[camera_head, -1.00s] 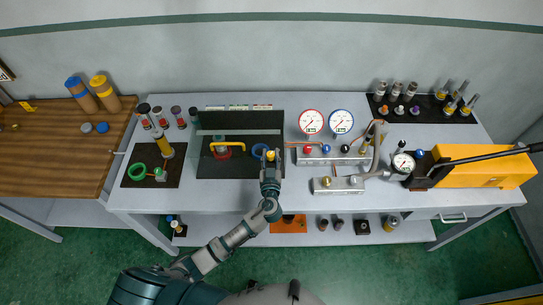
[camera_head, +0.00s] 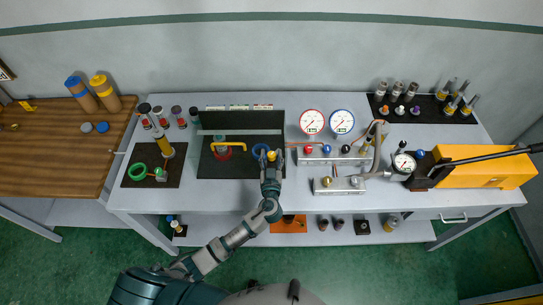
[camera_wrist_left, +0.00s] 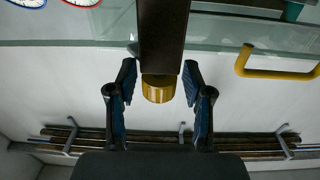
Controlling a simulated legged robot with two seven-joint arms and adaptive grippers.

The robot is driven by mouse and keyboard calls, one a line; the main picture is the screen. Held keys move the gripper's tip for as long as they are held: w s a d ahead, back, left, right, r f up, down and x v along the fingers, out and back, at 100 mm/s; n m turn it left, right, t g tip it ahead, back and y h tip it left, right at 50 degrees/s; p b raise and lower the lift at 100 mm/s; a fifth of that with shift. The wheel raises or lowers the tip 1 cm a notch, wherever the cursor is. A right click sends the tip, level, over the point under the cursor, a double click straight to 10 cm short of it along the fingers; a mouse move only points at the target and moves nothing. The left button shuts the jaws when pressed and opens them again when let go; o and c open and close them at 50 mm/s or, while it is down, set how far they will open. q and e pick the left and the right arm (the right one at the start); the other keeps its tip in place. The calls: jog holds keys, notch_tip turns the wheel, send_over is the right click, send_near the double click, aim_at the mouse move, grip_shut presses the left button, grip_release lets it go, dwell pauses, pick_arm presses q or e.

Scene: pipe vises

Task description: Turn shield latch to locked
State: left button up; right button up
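The shield latch, a dark upright bar (camera_wrist_left: 162,35) with a yellow knob (camera_wrist_left: 158,88) at its end, sits in the middle of the left wrist view. In the head view the yellow knob (camera_head: 271,156) shows at the right end of the black fixture. My left gripper (camera_head: 270,176) is at the latch, and in the left wrist view its two fingers (camera_wrist_left: 160,70) stand open on either side of the knob, with gaps visible. The clear shield (camera_wrist_left: 225,30) has a yellow handle (camera_wrist_left: 275,72) to the right. My right gripper is not in view.
Gauges (camera_head: 312,122) and a metal manifold (camera_head: 335,185) stand to the right. A yellow pump (camera_head: 470,170) is at far right. The bench front (camera_head: 220,203) is mostly clear.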

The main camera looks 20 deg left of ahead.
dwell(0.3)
pick_arm(q)
jog(key=v, duration=1.1)
jog(key=shift+s+d, duration=0.2)
jog(key=shift+s, duration=0.2)
jog(key=shift+f, duration=0.1)
